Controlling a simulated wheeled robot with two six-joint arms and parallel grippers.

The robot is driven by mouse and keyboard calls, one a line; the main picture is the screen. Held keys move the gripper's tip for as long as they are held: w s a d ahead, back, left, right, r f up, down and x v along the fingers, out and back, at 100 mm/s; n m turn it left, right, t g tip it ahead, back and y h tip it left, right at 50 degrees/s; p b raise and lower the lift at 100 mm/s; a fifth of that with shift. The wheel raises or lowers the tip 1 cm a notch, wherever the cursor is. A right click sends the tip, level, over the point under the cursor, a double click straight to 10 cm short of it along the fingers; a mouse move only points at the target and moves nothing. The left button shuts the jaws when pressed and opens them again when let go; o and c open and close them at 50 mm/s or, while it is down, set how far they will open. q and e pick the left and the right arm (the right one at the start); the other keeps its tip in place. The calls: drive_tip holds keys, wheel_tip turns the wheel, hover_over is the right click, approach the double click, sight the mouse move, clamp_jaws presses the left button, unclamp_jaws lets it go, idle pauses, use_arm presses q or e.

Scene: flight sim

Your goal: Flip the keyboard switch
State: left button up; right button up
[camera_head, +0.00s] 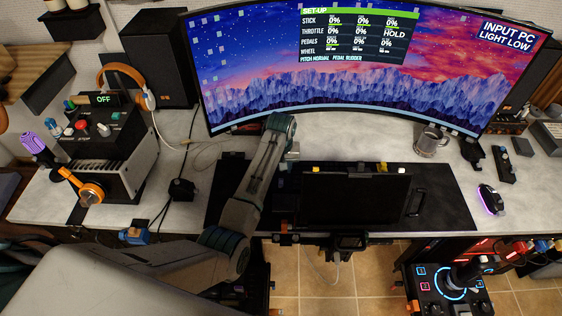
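My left arm reaches in from the lower left and bends up over the desk. Its wrist end, with the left gripper (292,153), is above the left part of the black desk mat, just below the monitor. The gripper is small and partly hidden by the arm, so I cannot tell whether its fingers are open. A flat black panel (355,198), which may be the keyboard or its cover, lies on the mat right of the arm. Small yellow and white parts show along its far edge. I cannot make out the keyboard switch. My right gripper is not in view.
A wide curved monitor (350,75) spans the back. A control box (100,135) with an "OFF" display, buttons and levers stands left. A mug (430,142) and a glowing mouse (490,199) are right. A joystick unit (450,285) is lower right. The mat's right end is clear.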

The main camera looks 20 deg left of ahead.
use_arm(q)
drive_tip(key=shift+s+r+b, duration=0.15)
drive_tip(key=shift+r+b, duration=0.15)
drive_tip(key=shift+r, duration=1.75)
